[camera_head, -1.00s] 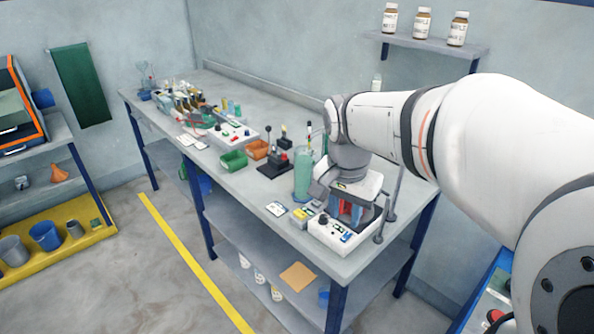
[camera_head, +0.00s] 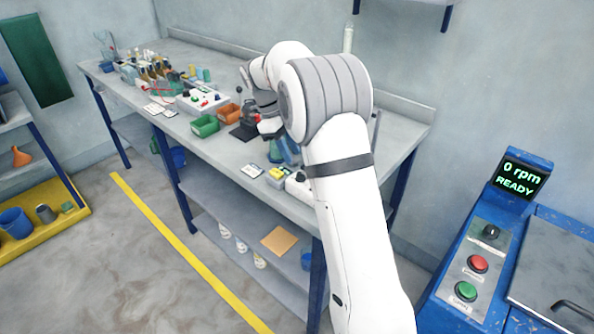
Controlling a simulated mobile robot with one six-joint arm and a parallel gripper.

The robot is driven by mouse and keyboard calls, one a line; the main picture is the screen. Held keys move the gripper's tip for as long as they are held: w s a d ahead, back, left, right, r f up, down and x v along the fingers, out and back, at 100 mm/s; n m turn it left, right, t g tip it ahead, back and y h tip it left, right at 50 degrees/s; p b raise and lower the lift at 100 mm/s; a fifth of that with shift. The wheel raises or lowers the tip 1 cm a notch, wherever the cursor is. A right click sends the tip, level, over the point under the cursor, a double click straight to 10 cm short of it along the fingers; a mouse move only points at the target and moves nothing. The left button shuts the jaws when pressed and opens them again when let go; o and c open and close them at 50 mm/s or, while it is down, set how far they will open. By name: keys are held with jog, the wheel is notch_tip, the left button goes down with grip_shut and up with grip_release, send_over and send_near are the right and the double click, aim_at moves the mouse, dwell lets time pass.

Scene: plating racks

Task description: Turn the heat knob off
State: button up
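A white unit (camera_head: 296,187) stands at the front right of the bench. My arm covers most of it, so only its left corner shows. A small dark shape at its top edge may be a knob; no heat label or setting can be read. My gripper (camera_head: 269,128) is a small dark shape at the end of the folded arm, above the bench and behind the white unit, apart from it. Its fingers are too small and too covered to tell whether they are open or shut.
The bench (camera_head: 222,160) holds a green bin (camera_head: 205,125), an orange bin (camera_head: 229,113), a black stand and another white unit (camera_head: 203,101) with coloured controls. At right stands a blue machine with a display (camera_head: 521,177), black knob (camera_head: 491,231), red button (camera_head: 478,263) and green button (camera_head: 466,291).

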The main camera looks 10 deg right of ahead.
jog(key=x, duration=0.6)
jog(key=shift+s+d+f, duration=0.1)
jog(key=shift+s+f, duration=0.05)
jog(key=shift+f, duration=0.15)
